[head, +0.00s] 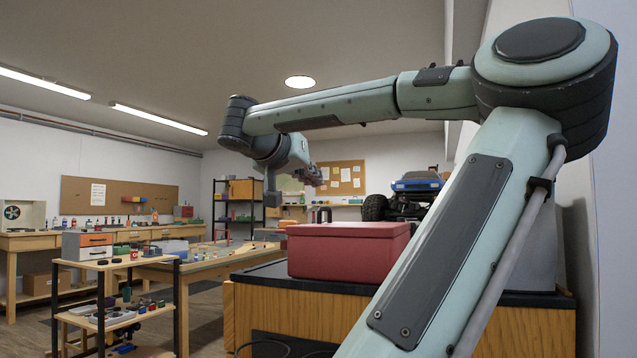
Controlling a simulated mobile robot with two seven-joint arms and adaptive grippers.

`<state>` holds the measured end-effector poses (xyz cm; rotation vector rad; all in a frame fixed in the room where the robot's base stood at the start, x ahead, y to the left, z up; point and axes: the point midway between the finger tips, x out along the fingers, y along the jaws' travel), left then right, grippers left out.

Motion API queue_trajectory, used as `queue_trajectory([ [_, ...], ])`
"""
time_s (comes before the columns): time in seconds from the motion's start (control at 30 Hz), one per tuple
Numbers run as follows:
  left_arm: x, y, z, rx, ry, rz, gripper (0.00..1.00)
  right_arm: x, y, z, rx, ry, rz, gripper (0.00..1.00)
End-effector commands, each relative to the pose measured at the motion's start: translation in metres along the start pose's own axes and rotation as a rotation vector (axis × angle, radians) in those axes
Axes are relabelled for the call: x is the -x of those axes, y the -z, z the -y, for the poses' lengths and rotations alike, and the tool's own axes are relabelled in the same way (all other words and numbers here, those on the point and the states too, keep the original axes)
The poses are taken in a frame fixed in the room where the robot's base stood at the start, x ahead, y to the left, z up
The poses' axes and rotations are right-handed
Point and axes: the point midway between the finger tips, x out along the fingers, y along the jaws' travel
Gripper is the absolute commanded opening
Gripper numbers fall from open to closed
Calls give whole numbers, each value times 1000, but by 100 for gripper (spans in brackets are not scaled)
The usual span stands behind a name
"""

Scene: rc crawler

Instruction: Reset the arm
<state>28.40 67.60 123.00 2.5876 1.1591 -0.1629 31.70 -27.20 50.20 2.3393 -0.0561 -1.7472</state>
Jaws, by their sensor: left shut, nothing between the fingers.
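My left arm rises from the bottom right, bends at a large joint at the top right and stretches across the picture to the left. Its wrist folds down and back to the right. My left gripper (316,176) is small and far off, in front of the back wall near the cork board. Its fingers are shut with nothing between them, in the air and apart from the things below. My right gripper is out of the picture.
A red toolbox (345,252) sits on the dark top of a wooden cabinet (290,318) below the arm. A blue crawler vehicle (417,185) stands behind it. A small shelf cart (118,264), workbenches (30,242) and shelving are at left. A wall is close at right.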

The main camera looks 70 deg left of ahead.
Motion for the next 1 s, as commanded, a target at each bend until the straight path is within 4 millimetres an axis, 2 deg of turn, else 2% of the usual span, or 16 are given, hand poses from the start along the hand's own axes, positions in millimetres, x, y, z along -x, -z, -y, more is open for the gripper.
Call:
queue_trajectory([
  [0.03, 12, -2, 0, 1, 1, -5, 0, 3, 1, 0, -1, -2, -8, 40],
  [0.3, 67, -2, -1, 1, 0, -4, 0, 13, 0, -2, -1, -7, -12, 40],
  [0.5, 91, -2, -1, 0, 0, -2, 0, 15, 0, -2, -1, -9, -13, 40],
  [0.87, 96, -3, 0, -6, 7, 2, 0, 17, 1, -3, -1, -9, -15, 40],
  [1.0, 89, -11, 12, -117, 136, 62, 0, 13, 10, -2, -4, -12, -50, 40],
])
